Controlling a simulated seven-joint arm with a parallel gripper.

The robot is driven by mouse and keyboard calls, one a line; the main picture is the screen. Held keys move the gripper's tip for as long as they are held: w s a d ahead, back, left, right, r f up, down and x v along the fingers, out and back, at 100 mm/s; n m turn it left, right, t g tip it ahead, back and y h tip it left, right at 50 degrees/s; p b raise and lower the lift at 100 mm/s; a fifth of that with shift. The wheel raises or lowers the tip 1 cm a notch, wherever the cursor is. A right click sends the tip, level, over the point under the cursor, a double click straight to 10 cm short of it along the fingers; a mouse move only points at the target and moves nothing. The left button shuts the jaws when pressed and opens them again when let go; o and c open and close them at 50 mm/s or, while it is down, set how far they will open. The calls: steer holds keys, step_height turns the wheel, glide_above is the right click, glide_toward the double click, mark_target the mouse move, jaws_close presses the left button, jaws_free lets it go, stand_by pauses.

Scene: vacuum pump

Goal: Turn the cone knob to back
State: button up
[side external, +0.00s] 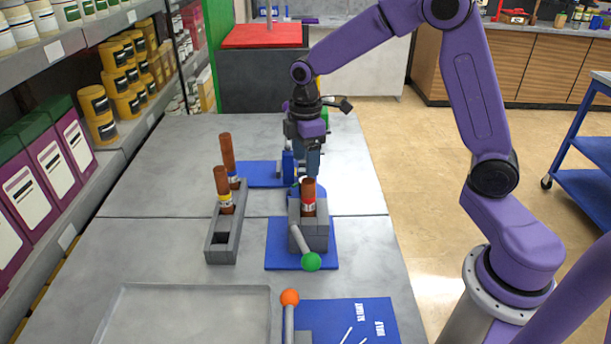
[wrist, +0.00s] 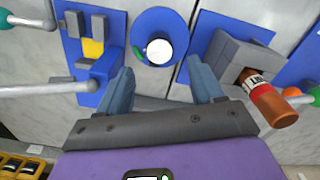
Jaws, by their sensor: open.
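The cone knob (wrist: 159,26) shows in the wrist view as a round blue flared base with a white round top and a small green mark at its left edge. My gripper (wrist: 162,82) is open and empty, with its two blue-grey fingers apart on either side of the view, below the knob in the picture. The knob appears apart from the fingers. In the side external view my gripper (side external: 306,168) points down just behind the grey block, and the knob is mostly hidden there by the block and the gripper.
A grey block (side external: 316,239) holds a brown-capped bottle (side external: 308,196) and has a green-ball lever (side external: 311,261). A grey rack (side external: 222,250) with two bottles stands left. A blue panel with a yellow part (wrist: 92,48) lies beside the knob. An orange-ball lever (side external: 289,297) is in front.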

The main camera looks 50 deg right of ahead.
steer(key=shift+f, duration=2.75)
steer(key=shift+c, duration=0.4)
steer(key=c, duration=1)
